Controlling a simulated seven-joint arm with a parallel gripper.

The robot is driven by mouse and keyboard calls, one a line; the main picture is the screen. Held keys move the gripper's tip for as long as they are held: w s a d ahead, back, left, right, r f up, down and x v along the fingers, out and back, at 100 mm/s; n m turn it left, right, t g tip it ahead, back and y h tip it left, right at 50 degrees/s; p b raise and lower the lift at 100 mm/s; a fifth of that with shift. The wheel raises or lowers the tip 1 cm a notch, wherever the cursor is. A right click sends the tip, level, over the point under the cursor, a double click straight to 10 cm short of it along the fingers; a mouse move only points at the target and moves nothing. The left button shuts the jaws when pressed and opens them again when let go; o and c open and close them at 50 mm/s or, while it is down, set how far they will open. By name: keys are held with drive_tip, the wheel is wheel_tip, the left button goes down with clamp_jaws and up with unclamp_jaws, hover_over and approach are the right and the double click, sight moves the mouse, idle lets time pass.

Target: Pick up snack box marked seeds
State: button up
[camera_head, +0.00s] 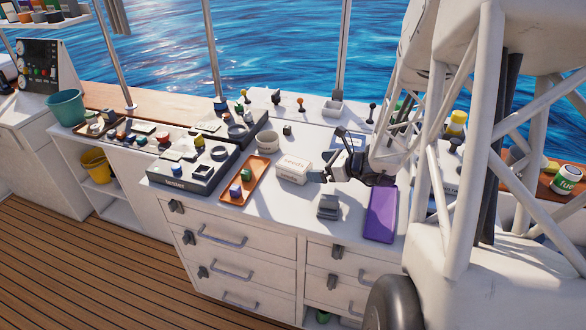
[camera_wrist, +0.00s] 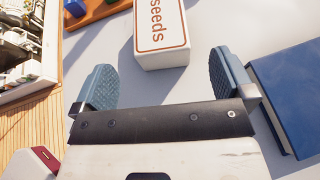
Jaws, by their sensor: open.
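The snack box marked seeds (camera_head: 293,171) is white with an orange outline and lies on the white counter, right of the orange tray. In the wrist view the box (camera_wrist: 160,32) is ahead of my gripper (camera_wrist: 164,82), its near end close to the line between the fingertips. My gripper is open, with one blue-grey finger on each side and clear gaps to the box. No contact shows. In the head view my gripper (camera_head: 328,172) is low over the counter, just right of the box. The far end of the box is cut off in the wrist view.
The orange tray (camera_head: 257,180) holds small blue and green items beside the box. A purple flat case (camera_head: 381,213) lies to the right, and a grey device (camera_head: 328,207) in front. A cream bowl (camera_head: 267,142) stands behind.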

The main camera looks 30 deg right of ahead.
sight(303, 166)
drive_tip(key=shift+x, duration=1.35)
drive_tip(key=shift+a, duration=0.1)
drive_tip(key=shift+x, duration=2.55)
drive_tip(key=shift+c, duration=0.3)
drive_tip(key=c, duration=1)
